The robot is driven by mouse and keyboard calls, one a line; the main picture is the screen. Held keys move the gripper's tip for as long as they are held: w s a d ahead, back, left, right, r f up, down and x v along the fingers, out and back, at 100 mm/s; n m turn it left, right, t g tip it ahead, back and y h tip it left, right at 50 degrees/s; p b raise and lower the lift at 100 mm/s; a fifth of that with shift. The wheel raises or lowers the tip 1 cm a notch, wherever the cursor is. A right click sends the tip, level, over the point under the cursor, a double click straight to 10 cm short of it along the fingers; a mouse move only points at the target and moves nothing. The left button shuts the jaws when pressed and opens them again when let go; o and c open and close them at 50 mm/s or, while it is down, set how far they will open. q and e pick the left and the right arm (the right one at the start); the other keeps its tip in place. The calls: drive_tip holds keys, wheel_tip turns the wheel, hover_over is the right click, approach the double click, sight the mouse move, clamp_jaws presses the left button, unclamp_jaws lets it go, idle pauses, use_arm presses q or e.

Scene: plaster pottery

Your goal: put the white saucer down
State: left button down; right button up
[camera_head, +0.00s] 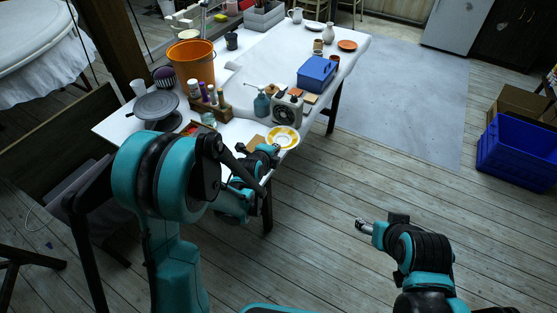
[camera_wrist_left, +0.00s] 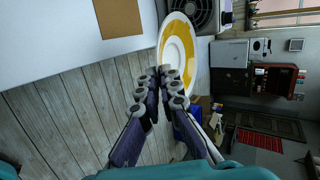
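The white saucer (camera_head: 283,137), with a yellow ring, is at the table's front edge in the head view. It also shows tilted in the left wrist view (camera_wrist_left: 177,38), beside the table edge. My left gripper (camera_head: 271,151) is at the saucer's near rim. In the left wrist view its fingers (camera_wrist_left: 166,76) are close together with the rim between them, and they hide part of the rim. Whether the saucer touches the table is not clear. My right gripper (camera_head: 364,227) is away from the table over the floor, too small to read its opening.
A brown board (camera_wrist_left: 118,17) lies near the saucer. A blue crate (camera_head: 517,153) stands on the floor right.

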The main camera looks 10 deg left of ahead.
use_arm(q)
drive_tip(key=w+a+f+b, duration=0.1)
drive_tip(key=a+f, duration=0.1)
drive_tip(key=a, duration=0.1)
drive_tip(key=w+a+f+b, duration=0.2)
drive_tip(key=a+f, duration=0.1)
drive_tip(key=w+a+f+b, duration=0.1)
drive_tip(key=a+f, duration=0.1)
drive_tip(key=a, duration=0.2)
drive_tip(key=shift+w+a+f, duration=0.1)
drive_tip(key=shift+w+f, duration=0.2)
wheel_tip(320, 180, down, 4)
drive_tip(key=b, duration=0.2)
drive_tip(key=shift+b, duration=0.35)
drive_tip(key=shift+r, duration=0.2)
drive_tip(key=shift+f, duration=0.15)
drive_tip(key=c, duration=2)
unclamp_jaws()
